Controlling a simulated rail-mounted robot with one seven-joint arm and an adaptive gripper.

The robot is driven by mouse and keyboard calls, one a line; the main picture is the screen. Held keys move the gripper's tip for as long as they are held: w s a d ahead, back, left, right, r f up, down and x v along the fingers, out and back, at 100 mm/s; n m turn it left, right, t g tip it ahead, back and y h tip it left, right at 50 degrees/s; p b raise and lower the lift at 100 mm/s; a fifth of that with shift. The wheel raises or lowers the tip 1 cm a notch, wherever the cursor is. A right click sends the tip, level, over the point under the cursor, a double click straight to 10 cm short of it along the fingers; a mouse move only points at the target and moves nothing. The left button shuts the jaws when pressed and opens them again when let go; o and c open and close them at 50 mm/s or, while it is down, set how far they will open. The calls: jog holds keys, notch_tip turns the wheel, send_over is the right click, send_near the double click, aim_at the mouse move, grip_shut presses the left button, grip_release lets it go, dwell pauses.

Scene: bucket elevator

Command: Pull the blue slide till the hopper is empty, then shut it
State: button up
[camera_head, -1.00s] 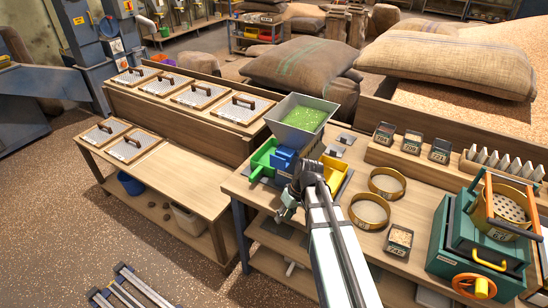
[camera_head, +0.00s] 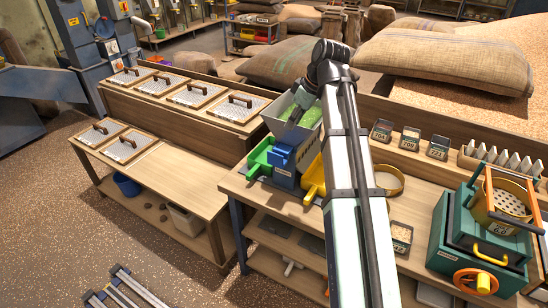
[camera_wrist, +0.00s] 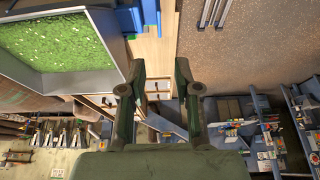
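The grey hopper (camera_head: 274,122) stands on the right-hand bench and holds green grain (camera_head: 312,118). In the wrist view the hopper (camera_wrist: 118,62) is at upper left, with a broad layer of green grain (camera_wrist: 60,42). The blue slide part (camera_head: 284,170) is below the hopper, between a green tray (camera_head: 260,157) and a yellow tray (camera_head: 314,180). Some blue (camera_wrist: 142,14) shows at the top of the wrist view. My gripper (camera_head: 292,118) is up by the hopper, partly hidden by my arm. In the wrist view my gripper (camera_wrist: 160,72) has its fingers apart with nothing between them.
A brass ring sieve (camera_head: 388,182) and several small labelled boxes (camera_head: 410,138) are right of my arm. A green machine with an orange wheel (camera_head: 474,280) stands at the bench's right end. Sacks (camera_head: 440,62) lie behind. The lower left bench top (camera_head: 165,180) has free room.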

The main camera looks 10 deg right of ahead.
aim_at(276, 154)
jog(key=p+x, duration=0.4)
jog(key=x, duration=1.2)
jog(key=shift+w+f, duration=0.1)
jog(key=shift+f, duration=0.25)
jog(key=shift+c, duration=0.3)
grip_shut()
